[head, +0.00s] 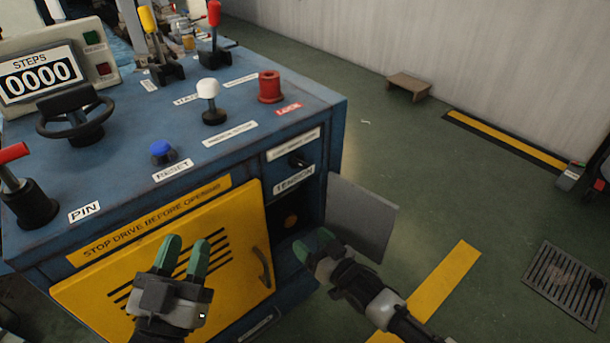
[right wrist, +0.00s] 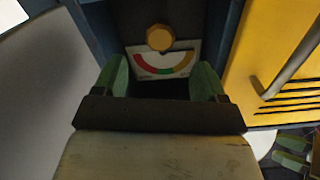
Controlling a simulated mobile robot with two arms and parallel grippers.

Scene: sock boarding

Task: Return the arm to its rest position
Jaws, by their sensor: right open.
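My right gripper (head: 312,243) is open and empty in front of the small open compartment under the TENSION label (head: 294,180) on the blue machine. In the right wrist view its two green fingers (right wrist: 162,80) stand apart. Beyond them is a dial (right wrist: 163,63) with red, yellow and green bands, below a round orange knob (right wrist: 159,37). The knob also shows dimly in the head view (head: 291,222). My left gripper (head: 184,250) is in front of the yellow door, its green fingers apart with nothing seen between them.
The grey compartment door (head: 362,216) stands swung open right of my right gripper. The yellow door (head: 90,285) is shut, its handle (head: 263,268) between my grippers. Knobs and levers stand on the blue machine top (head: 125,125). Open green floor (head: 450,200) lies to the right.

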